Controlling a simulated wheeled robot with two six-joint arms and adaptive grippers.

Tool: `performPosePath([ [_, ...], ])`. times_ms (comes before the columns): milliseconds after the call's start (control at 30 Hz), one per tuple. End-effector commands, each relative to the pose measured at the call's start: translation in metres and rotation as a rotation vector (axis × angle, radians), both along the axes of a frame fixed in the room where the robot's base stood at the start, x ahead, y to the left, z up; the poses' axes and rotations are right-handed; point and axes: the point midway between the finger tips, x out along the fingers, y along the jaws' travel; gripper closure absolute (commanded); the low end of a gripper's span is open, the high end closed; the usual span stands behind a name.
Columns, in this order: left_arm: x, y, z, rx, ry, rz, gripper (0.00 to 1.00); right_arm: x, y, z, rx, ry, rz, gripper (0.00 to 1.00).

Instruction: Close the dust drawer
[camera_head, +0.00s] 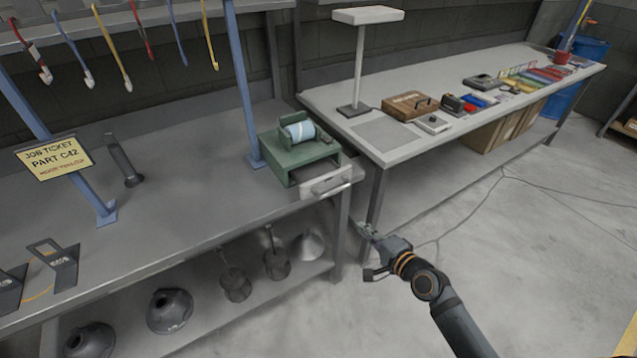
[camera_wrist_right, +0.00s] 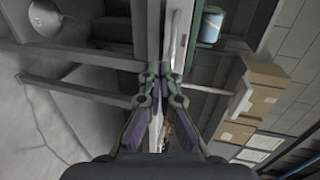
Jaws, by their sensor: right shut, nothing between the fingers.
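The dust drawer (camera_head: 330,182) is a pale grey drawer with a handle on its front. It sticks out toward the front from the bottom of a green machine (camera_head: 296,158) that carries a light blue roll. The drawer reaches the front corner of the left bench. My right gripper (camera_head: 366,230) is below and to the right of the drawer front, apart from it and in front of the bench corner. Its fingers (camera_wrist_right: 160,69) are shut and empty in the right wrist view, where the green machine (camera_wrist_right: 211,26) shows at the top. My left gripper is out of view.
The left bench (camera_head: 190,200) has a blue post (camera_head: 243,85) beside the machine and a lower shelf with metal hoods (camera_head: 170,308). The right bench (camera_head: 350,105) stands close by, with a leg near my right gripper. The floor in front is clear.

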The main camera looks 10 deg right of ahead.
Motion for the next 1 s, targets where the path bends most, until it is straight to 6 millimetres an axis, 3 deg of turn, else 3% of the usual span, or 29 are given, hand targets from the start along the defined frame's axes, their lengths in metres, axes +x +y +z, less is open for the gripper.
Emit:
performPosePath([
  [100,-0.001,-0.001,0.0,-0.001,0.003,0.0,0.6,0.0,0.007,0.017,0.043,-0.016,0.011,1.0],
  [333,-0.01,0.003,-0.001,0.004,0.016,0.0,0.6,0.012,0.01,0.015,0.044,-0.019,0.008,1.0],
  [533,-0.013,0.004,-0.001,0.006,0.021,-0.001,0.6,0.049,0.025,0.007,0.047,-0.019,0.009,1.0],
  [800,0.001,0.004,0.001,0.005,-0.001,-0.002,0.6,0.1,0.044,-0.006,0.043,-0.017,0.01,1.0],
  [1000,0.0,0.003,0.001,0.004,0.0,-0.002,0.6,0.123,0.053,-0.012,0.041,-0.017,0.01,1.0],
])
